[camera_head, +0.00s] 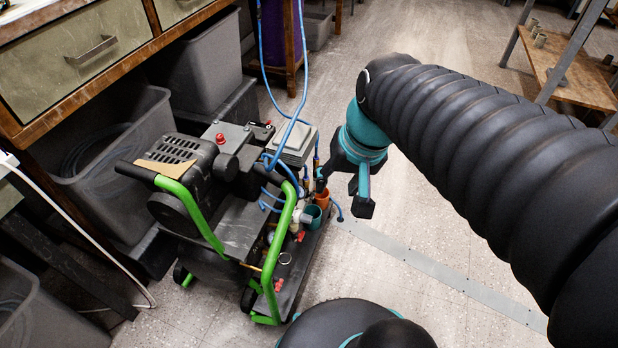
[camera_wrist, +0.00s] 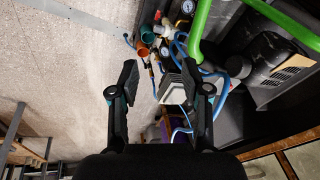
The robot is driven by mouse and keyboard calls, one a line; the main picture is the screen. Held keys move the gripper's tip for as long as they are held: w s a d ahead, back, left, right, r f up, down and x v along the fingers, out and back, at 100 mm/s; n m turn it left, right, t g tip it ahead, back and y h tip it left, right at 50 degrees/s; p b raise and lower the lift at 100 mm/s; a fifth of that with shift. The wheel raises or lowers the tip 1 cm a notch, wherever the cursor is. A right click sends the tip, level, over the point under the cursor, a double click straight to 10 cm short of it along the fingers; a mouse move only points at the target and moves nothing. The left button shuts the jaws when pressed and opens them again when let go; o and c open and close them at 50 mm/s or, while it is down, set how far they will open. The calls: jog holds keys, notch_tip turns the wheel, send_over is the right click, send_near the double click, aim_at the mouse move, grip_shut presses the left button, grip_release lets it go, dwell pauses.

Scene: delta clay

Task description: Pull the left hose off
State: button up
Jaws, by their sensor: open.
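A wheeled compressor (camera_head: 225,225) with green handles stands on the floor. A long blue hose (camera_head: 292,120) hangs from above and loops onto its fittings. A short blue hose end (camera_head: 339,210) sticks out beside an orange cup (camera_head: 323,197) and a teal cup (camera_head: 313,216). My gripper (camera_head: 343,190) is open just right of these fittings. In the wrist view my gripper (camera_wrist: 160,78) is open, with a thin blue hose (camera_wrist: 152,80) showing beyond and between the fingers. More blue hose (camera_wrist: 222,88) loops behind the right finger. I cannot tell which hose is the left one, or whether a finger touches one.
Grey bins (camera_head: 115,150) stand under a wooden drawer bench (camera_head: 85,65) at the left. A shelf table (camera_head: 570,75) stands at the upper right. The floor (camera_head: 430,230) right of the compressor is clear, crossed by a flat grey strip (camera_head: 440,273).

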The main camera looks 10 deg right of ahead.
jog(key=w+f+m+g+y+b, duration=0.2)
jog(key=w+f+m+g+y, duration=0.25)
jog(key=w+f, duration=0.35)
jog(key=m+t+y+b, duration=0.4)
jog(key=m+t+y, duration=0.3)
jog(key=m+y, duration=0.6)
send_near(306, 177)
jog(key=w+a, duration=0.1)
jog(key=a, duration=0.2)
jog(key=a+m+h, duration=0.1)
jog(key=a, duration=0.2)
jog(key=w+a+r+m+h+b, duration=0.1)
jog(key=a, duration=0.2)
jog(key=shift+w+a, duration=0.3)
jog(key=shift+r, duration=0.1)
grip_shut()
